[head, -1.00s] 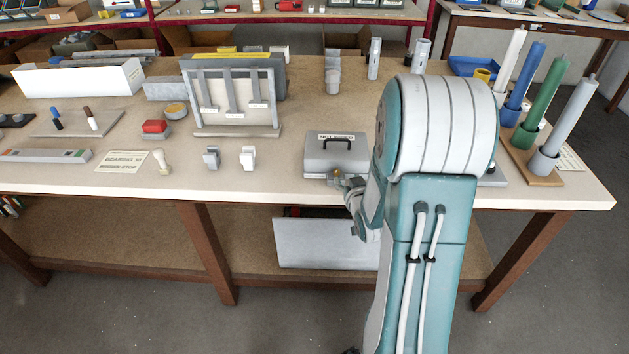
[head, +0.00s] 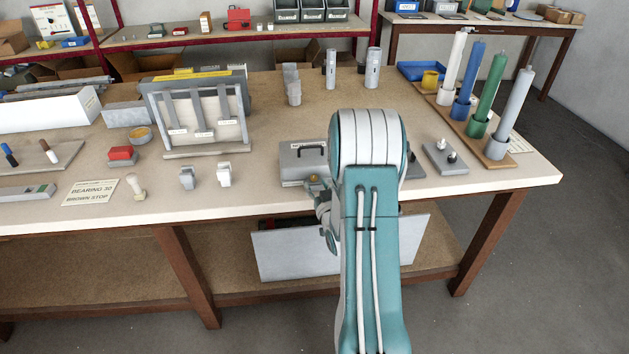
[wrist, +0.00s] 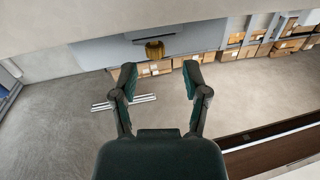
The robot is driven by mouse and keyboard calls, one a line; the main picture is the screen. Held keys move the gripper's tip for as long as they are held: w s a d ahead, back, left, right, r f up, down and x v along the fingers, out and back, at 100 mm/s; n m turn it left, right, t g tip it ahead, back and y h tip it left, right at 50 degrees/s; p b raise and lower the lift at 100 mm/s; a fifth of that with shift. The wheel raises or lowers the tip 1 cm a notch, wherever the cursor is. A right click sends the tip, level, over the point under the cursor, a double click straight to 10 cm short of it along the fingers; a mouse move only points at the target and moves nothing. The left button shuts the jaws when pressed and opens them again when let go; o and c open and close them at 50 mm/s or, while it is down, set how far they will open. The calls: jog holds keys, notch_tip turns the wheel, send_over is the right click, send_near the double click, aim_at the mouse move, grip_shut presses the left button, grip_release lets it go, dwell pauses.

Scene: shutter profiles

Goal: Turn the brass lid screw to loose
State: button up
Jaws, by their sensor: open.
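The grey lidded box (head: 291,172) with a dark handle stands at the bench's front edge, partly hidden by my arm. The brass lid screw (head: 314,180) shows small on the side of the box facing me. In the wrist view the brass screw (wrist: 155,50) is against the grey box face (wrist: 98,51), just beyond my fingertips and between them sideways. My gripper (wrist: 159,72) is open and empty, its two dark fingers apart from the screw. In the head view my gripper (head: 322,205) is mostly hidden beside my arm.
Two small grey-white blocks (head: 224,175) stand left of the box. A pale panel (head: 290,256) leans on the lower shelf.

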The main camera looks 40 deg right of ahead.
aim_at(316, 185)
jog(key=shift+x, duration=1)
jog(key=shift+w+d, duration=0.15)
jog(key=shift+w, duration=0.1)
jog(key=shift+d+f, duration=0.1)
jog(key=shift+d, duration=0.4)
jog(key=shift+a, duration=0.1)
jog(key=c, duration=0.4)
jog(key=shift+a, duration=0.25)
grip_shut()
jog(key=shift+d+y, duration=0.15)
jog(key=shift+y, duration=0.15)
